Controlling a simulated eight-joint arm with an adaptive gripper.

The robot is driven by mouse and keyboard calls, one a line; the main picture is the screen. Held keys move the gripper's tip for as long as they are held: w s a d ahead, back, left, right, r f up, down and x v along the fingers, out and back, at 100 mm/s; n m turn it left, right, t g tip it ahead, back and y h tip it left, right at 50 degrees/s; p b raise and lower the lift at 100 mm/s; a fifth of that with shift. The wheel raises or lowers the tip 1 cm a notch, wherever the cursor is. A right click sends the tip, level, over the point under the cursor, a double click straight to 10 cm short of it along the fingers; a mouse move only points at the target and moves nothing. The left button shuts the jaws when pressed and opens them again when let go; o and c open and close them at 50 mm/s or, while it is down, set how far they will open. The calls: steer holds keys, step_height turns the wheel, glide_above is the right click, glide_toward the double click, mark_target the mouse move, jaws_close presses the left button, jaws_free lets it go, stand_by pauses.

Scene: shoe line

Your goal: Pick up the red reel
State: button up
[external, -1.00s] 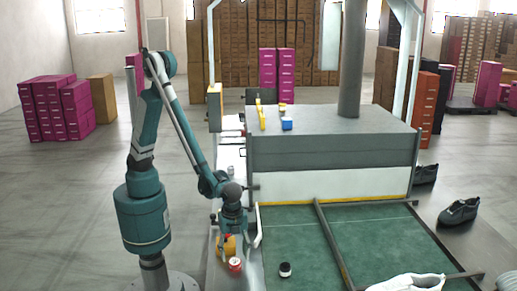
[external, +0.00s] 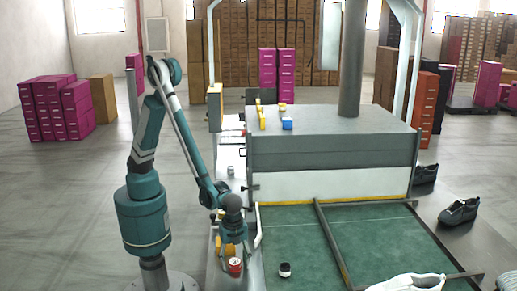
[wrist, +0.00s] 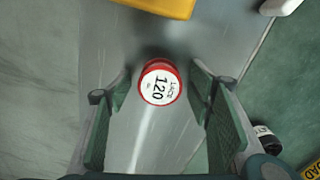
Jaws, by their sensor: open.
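The red reel (wrist: 161,83) has a white top label reading 120 and stands on a grey metal ledge (wrist: 140,140). In the wrist view it sits between and just beyond the tips of my open gripper (wrist: 158,88), with a gap on both sides. In the external view the red reel (external: 235,265) stands at the lower middle, and my gripper (external: 232,248) is right above it, pointing down. The gripper holds nothing.
A yellow-orange object (wrist: 165,6) lies on the ledge just beyond the reel. A white shoe (external: 410,284) lies at the belt's front.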

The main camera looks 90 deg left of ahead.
mark_target(235, 261)
steer(key=c, duration=1)
steer(key=shift+r, duration=0.2)
steer(key=shift+r+p, duration=0.95)
steer(key=shift+r, duration=3.9)
